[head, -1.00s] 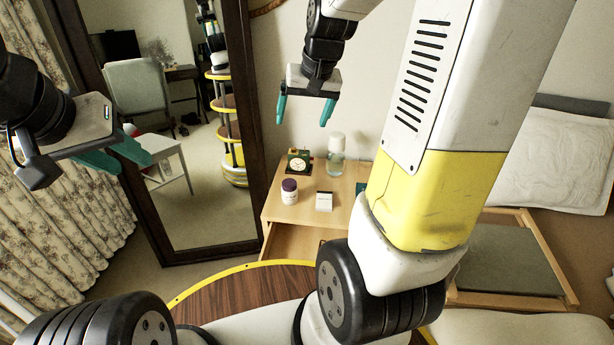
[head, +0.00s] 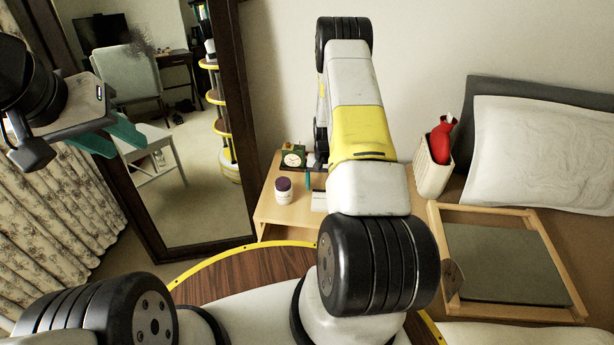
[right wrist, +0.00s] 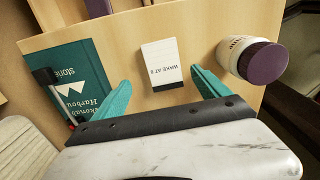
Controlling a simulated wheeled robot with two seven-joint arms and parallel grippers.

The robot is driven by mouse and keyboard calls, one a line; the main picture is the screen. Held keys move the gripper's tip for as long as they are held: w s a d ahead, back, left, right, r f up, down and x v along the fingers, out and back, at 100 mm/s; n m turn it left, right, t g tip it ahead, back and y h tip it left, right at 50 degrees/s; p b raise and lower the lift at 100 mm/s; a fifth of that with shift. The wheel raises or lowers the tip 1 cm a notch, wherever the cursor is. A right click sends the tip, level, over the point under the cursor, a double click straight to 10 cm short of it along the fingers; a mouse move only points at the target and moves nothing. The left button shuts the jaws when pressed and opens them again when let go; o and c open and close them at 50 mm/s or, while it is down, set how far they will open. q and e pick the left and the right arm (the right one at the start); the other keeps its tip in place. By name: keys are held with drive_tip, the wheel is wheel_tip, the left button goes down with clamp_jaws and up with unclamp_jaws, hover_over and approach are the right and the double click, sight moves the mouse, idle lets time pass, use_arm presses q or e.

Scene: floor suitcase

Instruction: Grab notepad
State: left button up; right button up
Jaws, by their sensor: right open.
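The notepad is a small white pad (right wrist: 162,62) with a dark band and the printed words "WAKE AT 6". It lies flat on the wooden nightstand top; in the head view its white edge (head: 319,201) shows partly beside my arm. My right gripper (right wrist: 161,77) is open, with its teal fingers to either side of the pad, apart from it in the picture; its height above the pad is hard to tell. In the head view my right arm hides most of that gripper. My left gripper (head: 130,148) is open and empty at the left, in front of the mirror.
A white jar with a purple lid (right wrist: 262,60) stands close to the right finger in the wrist view. A clock (head: 293,157) stands behind. A tall mirror (head: 245,150) borders the nightstand (head: 275,212).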

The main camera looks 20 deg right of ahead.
sight(320, 199)
drive_tip(key=f, duration=0.7)
drive_tip(key=shift+w+a, duration=0.25)
drive_tip(key=c, duration=1.5)
drive_tip(key=shift+r, duration=0.1)
